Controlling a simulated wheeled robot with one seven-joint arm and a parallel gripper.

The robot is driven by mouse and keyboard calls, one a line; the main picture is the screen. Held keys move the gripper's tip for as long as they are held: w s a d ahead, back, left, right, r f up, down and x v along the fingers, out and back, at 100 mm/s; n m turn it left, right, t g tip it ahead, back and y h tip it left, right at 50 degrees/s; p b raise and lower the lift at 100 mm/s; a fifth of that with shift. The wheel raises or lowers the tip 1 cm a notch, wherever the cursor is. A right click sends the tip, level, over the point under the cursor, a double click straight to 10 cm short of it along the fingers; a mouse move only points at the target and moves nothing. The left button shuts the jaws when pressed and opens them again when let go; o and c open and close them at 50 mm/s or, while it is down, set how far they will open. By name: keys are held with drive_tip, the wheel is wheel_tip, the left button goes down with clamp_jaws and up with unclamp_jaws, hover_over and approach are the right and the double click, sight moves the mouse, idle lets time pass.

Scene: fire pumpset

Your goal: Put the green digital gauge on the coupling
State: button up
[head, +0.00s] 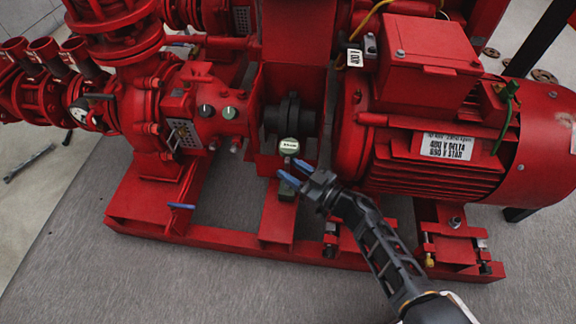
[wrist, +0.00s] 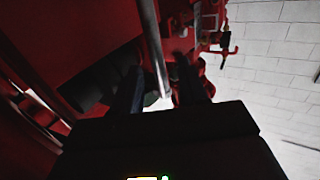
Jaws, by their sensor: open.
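The dark coupling (head: 291,116) sits between the pump and the motor. A small gauge with a pale, greenish display face (head: 288,145) stands at the coupling's lower front; I cannot tell whether it touches it. A dark green block (head: 287,190) is just below, over the red frame; I cannot tell whether it belongs to the gauge. My gripper (head: 297,172) has its blue-tipped fingers apart, just below the display and close to the green block. Nothing is clearly held. In the wrist view the dark fingers (wrist: 165,95) are spread, and the gauge cannot be made out.
The red motor (head: 440,140) stands right of the coupling, close to my arm. The red pump housing (head: 190,115) is on the left, with a black knob (head: 206,110) and a green knob (head: 229,113). Grey floor (head: 190,280) in front is clear. A pale metal edge (wrist: 152,45) crosses the wrist view.

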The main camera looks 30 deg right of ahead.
drive_tip(key=p+v, duration=0.3)
drive_tip(key=v, duration=0.7)
drive_tip(key=shift+s, duration=0.25)
drive_tip(key=shift+d, duration=0.1)
drive_tip(key=s+a+r+m+t+h, duration=0.1)
drive_tip(key=s+r+h, duration=0.2)
drive_tip(key=s+r, duration=0.45)
drive_tip(key=s+a+r+m+h, duration=0.1)
drive_tip(key=s+r+h, duration=0.25)
drive_tip(key=s, duration=0.75)
drive_tip(key=s+a+r+m+g, duration=0.1)
drive_tip(key=s+r, duration=0.4)
drive_tip(key=r, duration=0.3)
drive_tip(key=s+a+r+m+g, duration=0.1)
drive_tip(key=s+a+r, duration=0.1)
drive_tip(key=s+r, duration=0.4)
wheel_tip(320, 180, up, 3)
drive_tip(key=shift+f+m+g+h, duration=0.1)
drive_tip(key=shift+m+g+h, duration=0.2)
drive_tip(key=shift+m+h, duration=0.15)
